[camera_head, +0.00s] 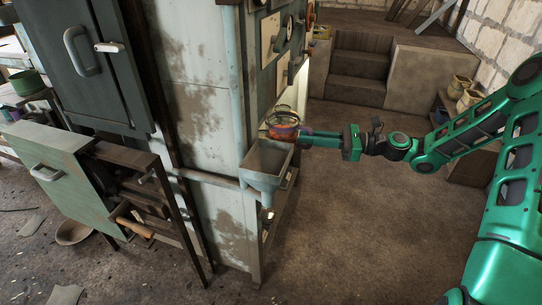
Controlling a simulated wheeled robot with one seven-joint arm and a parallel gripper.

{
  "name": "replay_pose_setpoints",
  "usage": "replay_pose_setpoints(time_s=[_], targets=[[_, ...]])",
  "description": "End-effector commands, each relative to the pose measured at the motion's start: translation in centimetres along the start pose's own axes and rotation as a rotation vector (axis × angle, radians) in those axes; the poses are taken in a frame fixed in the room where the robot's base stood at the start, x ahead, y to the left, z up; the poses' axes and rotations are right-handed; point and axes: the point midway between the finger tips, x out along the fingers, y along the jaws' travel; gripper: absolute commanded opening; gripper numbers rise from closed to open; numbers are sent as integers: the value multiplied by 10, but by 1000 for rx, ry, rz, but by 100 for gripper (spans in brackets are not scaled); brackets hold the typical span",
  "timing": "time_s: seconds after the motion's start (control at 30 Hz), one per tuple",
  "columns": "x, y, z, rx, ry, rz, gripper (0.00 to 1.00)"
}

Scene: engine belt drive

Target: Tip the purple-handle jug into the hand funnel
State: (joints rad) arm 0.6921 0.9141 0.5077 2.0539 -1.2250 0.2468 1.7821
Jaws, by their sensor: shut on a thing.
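The jug (283,128) is small, with an orange-red body and a hint of purple at its right side, where its handle meets my fingers. It is directly above the back part of the hand funnel (265,178), a grey square-mouthed hopper fixed to the corner of the machine cabinet. My gripper (310,139) reaches in from the right and is shut on the jug at its handle side. Whether the jug is tilted, and what it holds, is too small to tell. The funnel's inside shows only in part.
The tall cabinet (190,100) with gauges on its right face stands close left of the jug. Steps (358,70) and a platform are behind. The floor (350,230) right of the funnel is clear.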

Motion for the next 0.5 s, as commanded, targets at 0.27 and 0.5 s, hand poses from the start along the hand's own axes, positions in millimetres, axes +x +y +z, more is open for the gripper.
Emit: replay_pose_setpoints(time_s=[0.27,0.5], targets=[[-4,3,12,-78,14,-4,0],[-3,10,29,-194,35,-3,0]])
